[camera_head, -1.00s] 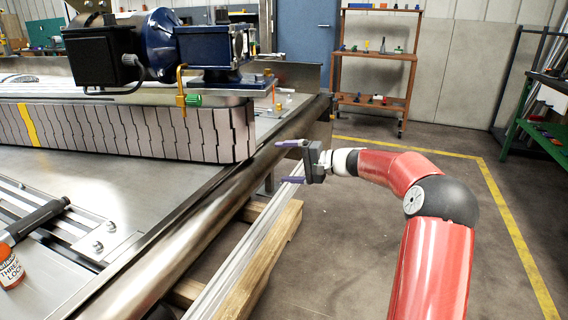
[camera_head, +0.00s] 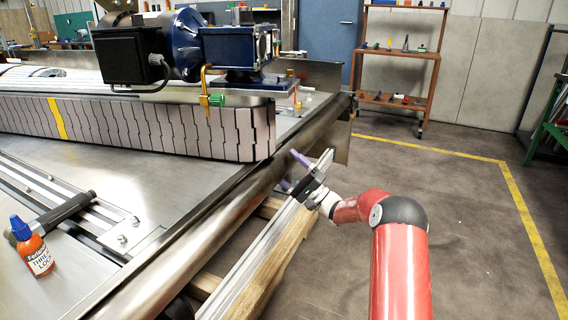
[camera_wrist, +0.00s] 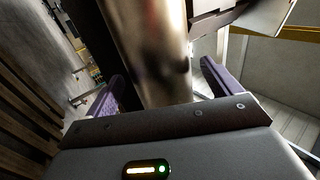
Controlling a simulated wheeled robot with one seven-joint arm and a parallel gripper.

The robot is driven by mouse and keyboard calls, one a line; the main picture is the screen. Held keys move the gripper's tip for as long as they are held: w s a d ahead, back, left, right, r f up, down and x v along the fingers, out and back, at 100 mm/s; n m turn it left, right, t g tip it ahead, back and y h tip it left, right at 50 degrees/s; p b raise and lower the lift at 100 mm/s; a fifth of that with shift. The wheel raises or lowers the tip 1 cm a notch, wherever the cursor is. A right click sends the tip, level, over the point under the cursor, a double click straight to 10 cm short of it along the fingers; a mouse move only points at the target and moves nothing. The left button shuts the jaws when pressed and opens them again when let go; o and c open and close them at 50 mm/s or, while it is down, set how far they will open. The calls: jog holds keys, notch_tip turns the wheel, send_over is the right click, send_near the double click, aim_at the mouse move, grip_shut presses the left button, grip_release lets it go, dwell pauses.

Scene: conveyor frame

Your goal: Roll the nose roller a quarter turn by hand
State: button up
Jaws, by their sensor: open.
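A long shiny metal cylinder (camera_head: 222,200), which looks like the nose roller, runs along the right edge of the steel frame. In the wrist view the polished cylinder (camera_wrist: 150,50) stands between my two purple fingers, with a gap visible beside the right finger. My gripper (camera_head: 293,172) is open at the outer side of the cylinder, past the belt's rounded end; its fingers also show in the wrist view (camera_wrist: 163,65). One finger is higher than the other in the head view. I cannot tell whether either finger touches the metal.
A pale rail (camera_head: 258,250) and wooden beam (camera_head: 278,248) run below the cylinder, close to my wrist. The slatted belt (camera_head: 160,128) and blue motor (camera_head: 232,48) stand inside the frame.

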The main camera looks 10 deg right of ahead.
jog(key=shift+x, duration=0.9)
jog(key=c, duration=1)
jog(key=shift+o, duration=0.2)
jog(key=shift+s+r+g+h, duration=0.1)
jog(key=shift+r+g+h, duration=0.05)
jog(key=shift+g+h, duration=1.25)
jog(key=shift+h, duration=0.4)
jog(key=o, duration=1)
jog(key=shift+c, duration=0.2)
jog(key=shift+d, duration=0.15)
